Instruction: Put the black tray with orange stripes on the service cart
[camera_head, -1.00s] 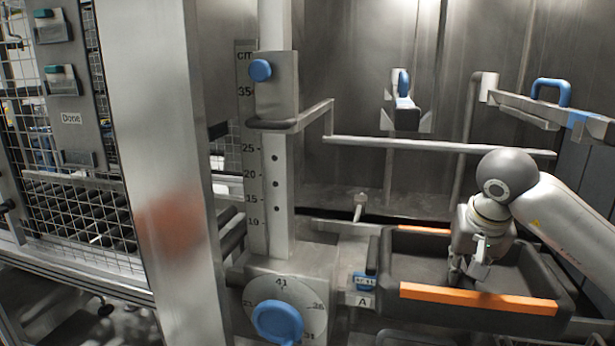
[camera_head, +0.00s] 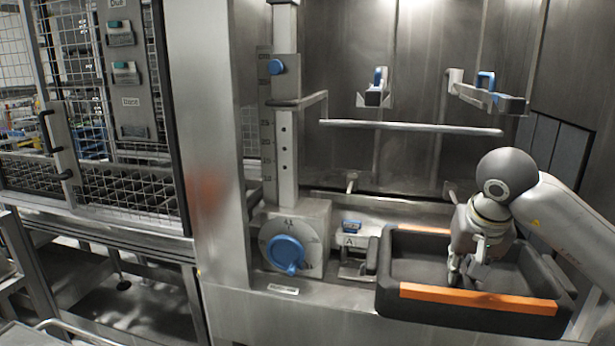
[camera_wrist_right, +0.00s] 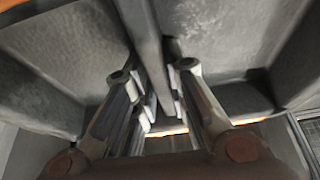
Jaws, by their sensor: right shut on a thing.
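The black tray with orange stripes (camera_head: 440,314) is at the lower right of the head view, in front of the steel washer bay. It looks roughly level. My right gripper (camera_head: 467,274) reaches down into it. In the right wrist view the gripper (camera_wrist_right: 156,82) is shut on the tray's narrow central divider (camera_wrist_right: 146,28), with a finger on each side. The tray floor (camera_wrist_right: 75,50) looks empty. The tray's underside is hidden. My left gripper is out of view. I cannot make out the service cart for certain.
A blue dial (camera_head: 285,253) and an upright scale post (camera_head: 267,150) stand left of the tray. A horizontal rail (camera_head: 410,127) crosses the bay behind. A steel pillar (camera_head: 215,180) and a mesh-fronted rack (camera_head: 110,190) are on the left. Metal rails show at the lower left.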

